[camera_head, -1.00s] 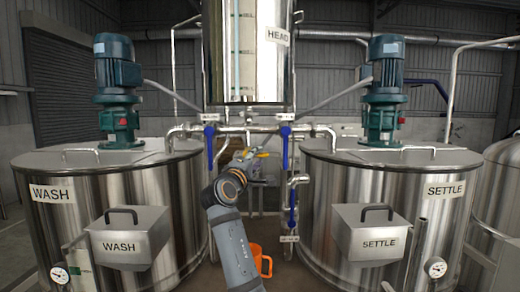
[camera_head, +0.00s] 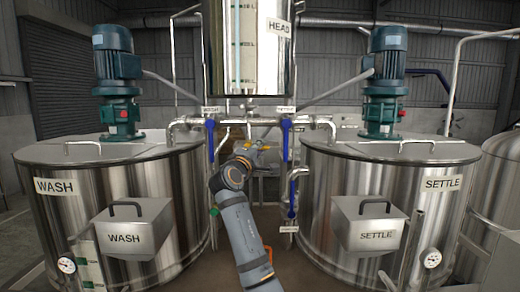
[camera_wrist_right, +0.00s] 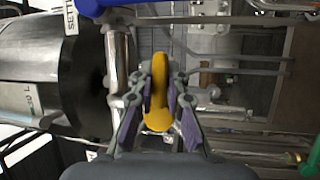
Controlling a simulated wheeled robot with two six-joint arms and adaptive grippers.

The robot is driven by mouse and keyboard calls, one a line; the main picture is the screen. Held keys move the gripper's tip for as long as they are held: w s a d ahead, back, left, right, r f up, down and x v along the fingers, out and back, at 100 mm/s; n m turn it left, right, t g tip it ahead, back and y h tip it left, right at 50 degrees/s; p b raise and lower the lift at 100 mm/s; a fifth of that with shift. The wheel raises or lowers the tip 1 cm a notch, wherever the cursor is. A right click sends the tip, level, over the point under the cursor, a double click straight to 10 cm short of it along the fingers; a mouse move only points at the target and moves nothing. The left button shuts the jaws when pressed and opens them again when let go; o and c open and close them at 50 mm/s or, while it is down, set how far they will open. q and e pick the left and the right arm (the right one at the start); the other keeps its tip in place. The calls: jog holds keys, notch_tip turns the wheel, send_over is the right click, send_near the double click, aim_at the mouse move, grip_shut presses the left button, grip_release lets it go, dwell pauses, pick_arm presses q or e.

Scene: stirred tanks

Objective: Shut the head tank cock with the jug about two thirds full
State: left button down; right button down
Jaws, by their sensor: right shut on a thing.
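The head tank (camera_head: 247,50), a steel cylinder with a sight glass and a HEAD label, hangs at the top middle. Below it, my right gripper (camera_head: 250,150) is at the pipework. The right wrist view shows its fingers (camera_wrist_right: 160,105) shut on a yellow cock lever (camera_wrist_right: 159,95), with one finger on each side. Only a bit of yellow (camera_head: 264,147) shows at the gripper in the head view. The orange jug (camera_head: 268,254) is low in the middle, nearly all hidden behind my right arm. Its fill level cannot be seen. My left gripper is not in view.
The WASH tank (camera_head: 165,190) stands left and the SETTLE tank (camera_head: 325,195) right, each with a motor on top. Blue-handled valves (camera_head: 210,138) (camera_head: 285,140) hang on pipes either side of my right gripper, with another blue handle (camera_head: 292,199) lower right.

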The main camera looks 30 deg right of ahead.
jog(key=shift+f+m+g+b, duration=0.3)
jog(key=shift+f+m+b, duration=0.15)
jog(key=shift+m, duration=0.25)
jog(key=shift+a+f+m+g+y+b, duration=0.15)
jog(key=shift+m+g+y+b, duration=0.2)
jog(key=shift+m, duration=0.45)
jog(key=shift+w+f+m+g+y, duration=0.1)
jog(key=shift+f+m+g+y, duration=0.1)
jog(key=shift+m, duration=0.4)
jog(key=shift+w+f+m+g+y, duration=0.1)
jog(key=shift+m+y, duration=0.05)
jog(key=shift+m, duration=0.45)
jog(key=c, duration=1.3)
grip_release()
jog(key=shift+a, duration=0.1)
jog(key=shift+c, duration=0.2)
jog(key=shift+r, duration=0.1)
jog(key=shift+s, duration=0.1)
jog(key=v, duration=1.2)
